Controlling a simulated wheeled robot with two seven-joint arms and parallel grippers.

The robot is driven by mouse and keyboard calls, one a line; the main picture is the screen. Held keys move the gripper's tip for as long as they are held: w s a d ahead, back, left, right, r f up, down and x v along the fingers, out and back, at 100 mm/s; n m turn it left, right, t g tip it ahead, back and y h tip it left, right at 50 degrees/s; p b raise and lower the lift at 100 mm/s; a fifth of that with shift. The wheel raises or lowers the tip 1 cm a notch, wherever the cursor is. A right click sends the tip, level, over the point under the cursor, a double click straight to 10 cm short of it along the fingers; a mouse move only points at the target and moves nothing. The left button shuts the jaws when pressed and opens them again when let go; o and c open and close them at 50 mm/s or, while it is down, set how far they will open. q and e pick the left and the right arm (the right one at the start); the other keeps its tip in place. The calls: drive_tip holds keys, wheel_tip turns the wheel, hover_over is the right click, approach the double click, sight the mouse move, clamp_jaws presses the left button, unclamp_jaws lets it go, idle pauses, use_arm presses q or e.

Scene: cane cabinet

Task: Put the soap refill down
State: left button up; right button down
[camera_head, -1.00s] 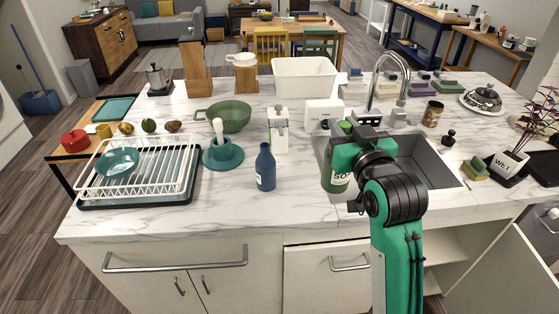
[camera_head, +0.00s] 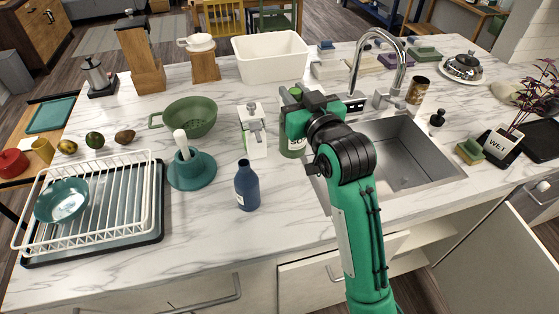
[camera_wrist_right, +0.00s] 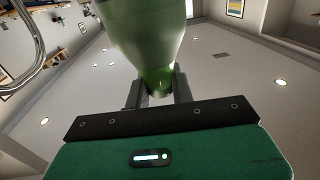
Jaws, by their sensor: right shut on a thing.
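The soap refill, a green bottle (camera_head: 292,146) with a white label, is upright at the left edge of the sink in the head view. My right gripper (camera_head: 292,107) is shut on its upper part. My arm hides the bottle's right side, and I cannot tell whether its base touches the counter. In the right wrist view the green bottle (camera_wrist_right: 150,40) is between the two fingers of the gripper (camera_wrist_right: 158,88). My left gripper is not in view.
A white-and-grey dispenser (camera_head: 252,130) stands just left of the bottle, and a blue bottle (camera_head: 246,186) nearer the front. The sink (camera_head: 405,165) lies to the right under the faucet (camera_head: 377,50). The counter's (camera_head: 215,235) front left of my arm is clear.

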wheel_tip(320, 180, down, 16)
drive_tip(key=p, duration=0.2)
drive_tip(key=shift+s+f+p, duration=0.1)
drive_tip(key=shift+f+p, duration=0.1)
drive_tip(key=shift+p, duration=0.2)
drive_tip(key=shift+d+f, duration=0.1)
drive_tip(key=shift+f, duration=0.4)
drive_tip(key=c, duration=1.2)
unclamp_jaws()
drive_tip(key=shift+f, duration=0.1)
drive_tip(key=b, duration=0.3)
approach(293, 153)
drive_tip(key=shift+w+d+f, duration=0.15)
drive_tip(key=shift+f, duration=0.45)
drive_tip(key=shift+w+d+f, duration=0.15)
drive_tip(key=shift+w+f, duration=0.05)
drive_tip(key=shift+f, duration=0.45)
drive_tip(key=shift+w+d+f, duration=0.15)
drive_tip(key=shift+f, duration=0.45)
